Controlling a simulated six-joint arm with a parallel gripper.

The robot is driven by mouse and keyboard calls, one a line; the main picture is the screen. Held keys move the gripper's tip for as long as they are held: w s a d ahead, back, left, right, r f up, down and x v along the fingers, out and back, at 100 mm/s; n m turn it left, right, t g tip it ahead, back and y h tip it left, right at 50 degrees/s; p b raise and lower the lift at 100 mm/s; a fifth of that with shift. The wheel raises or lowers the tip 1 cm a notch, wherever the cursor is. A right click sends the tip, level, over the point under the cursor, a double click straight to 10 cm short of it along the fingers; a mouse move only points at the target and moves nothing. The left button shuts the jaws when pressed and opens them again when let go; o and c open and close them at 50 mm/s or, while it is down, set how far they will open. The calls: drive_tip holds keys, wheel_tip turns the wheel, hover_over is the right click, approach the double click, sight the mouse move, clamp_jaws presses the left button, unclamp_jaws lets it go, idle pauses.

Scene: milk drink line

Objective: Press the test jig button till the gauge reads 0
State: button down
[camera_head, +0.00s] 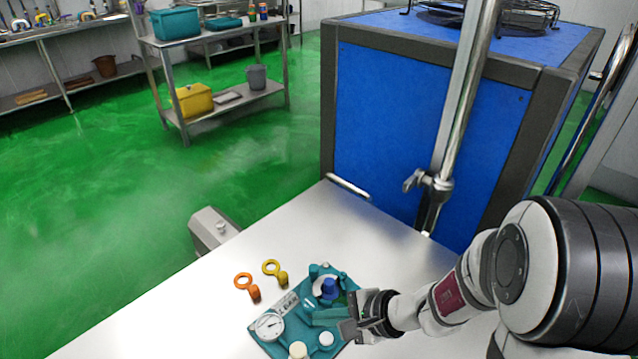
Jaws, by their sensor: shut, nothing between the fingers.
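The teal test jig (285,345) lies on the steel table at the bottom centre. Its white round gauge (268,326) is on the jig's left part; the needle is too small to read. A blue cylinder (329,289) stands on a pale round base at the jig's back. A white round cap (326,339) and a cream knob (298,350) are at its front. I cannot tell which of these is the button. My gripper (347,329) is shut and empty, over the jig's right side. It hides part of the jig, and any contact is unclear.
An orange ring-ended piece (254,293) and a yellow one (282,278) lie left of the jig. The steel table (190,310) is clear farther left. A vertical metal pole (462,95) and a blue machine (415,140) stand behind the table.

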drive_tip(key=s+a+r+n+g, duration=0.35)
drive_tip(key=s+r+n, duration=0.35)
drive_tip(key=s, duration=0.4)
drive_tip(key=s+d+r+n+g+h, duration=0.1)
drive_tip(key=s+d+r+h, duration=0.1)
drive_tip(key=s+d+h, duration=0.4)
drive_tip(key=s+d, duration=0.2)
drive_tip(key=s, duration=0.1)
drive_tip(key=shift+r+n, duration=0.15)
drive_tip(key=shift+n, duration=0.15)
drive_tip(key=shift+d, duration=0.1)
